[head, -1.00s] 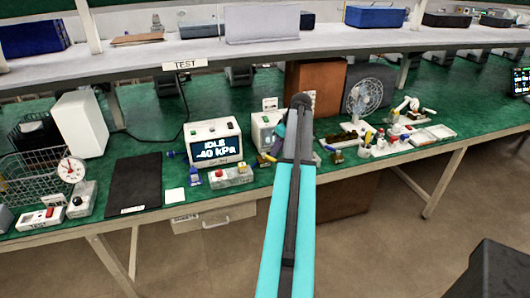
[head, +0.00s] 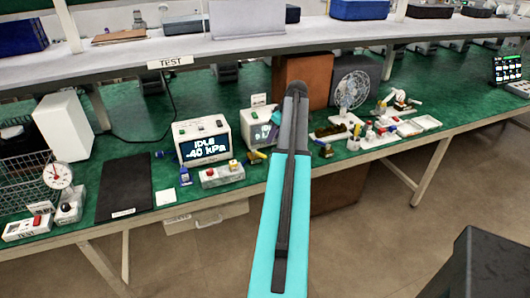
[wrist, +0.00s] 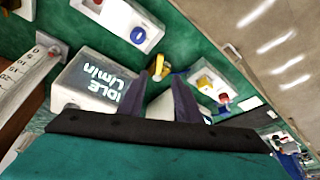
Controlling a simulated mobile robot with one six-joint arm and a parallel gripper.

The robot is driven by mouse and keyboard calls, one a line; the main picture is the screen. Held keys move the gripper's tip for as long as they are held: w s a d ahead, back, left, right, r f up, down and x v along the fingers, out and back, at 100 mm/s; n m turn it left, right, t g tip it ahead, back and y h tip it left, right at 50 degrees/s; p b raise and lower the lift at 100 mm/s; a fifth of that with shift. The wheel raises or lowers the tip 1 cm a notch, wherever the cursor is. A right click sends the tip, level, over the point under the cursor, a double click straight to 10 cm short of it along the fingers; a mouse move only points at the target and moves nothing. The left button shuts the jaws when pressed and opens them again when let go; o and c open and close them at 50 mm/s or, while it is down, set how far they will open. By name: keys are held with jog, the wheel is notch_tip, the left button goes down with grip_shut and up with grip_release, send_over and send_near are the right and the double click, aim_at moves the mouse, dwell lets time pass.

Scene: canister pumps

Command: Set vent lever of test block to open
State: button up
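I cannot tell for sure which piece is the test block. A grey block (head: 222,175) with a red knob and a yellow part sits at the bench's front edge in the head view. A similar block (wrist: 212,86) shows right of centre in the wrist view. A small yellow-and-blue lever piece (head: 256,156) stands to its right; a yellow lever piece (wrist: 158,68) lies beyond my fingertips in the wrist view. No lever setting is readable. My gripper (wrist: 159,82) is open and empty, its dark fingers apart. My arm largely hides it in the head view.
The box reading "IDLE -40 kPa" (head: 207,141) stands behind the block. A white display box (head: 257,128) is right of it. At left are a black mat (head: 124,187), a round gauge (head: 58,175) and a wire basket (head: 22,172). A fan (head: 352,90) stands at right.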

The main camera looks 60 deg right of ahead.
aim_at(264, 155)
jog(key=shift+p+x, duration=1.7)
jog(key=shift+x, duration=4.3)
jog(key=shift+s, duration=0.15)
grip_shut()
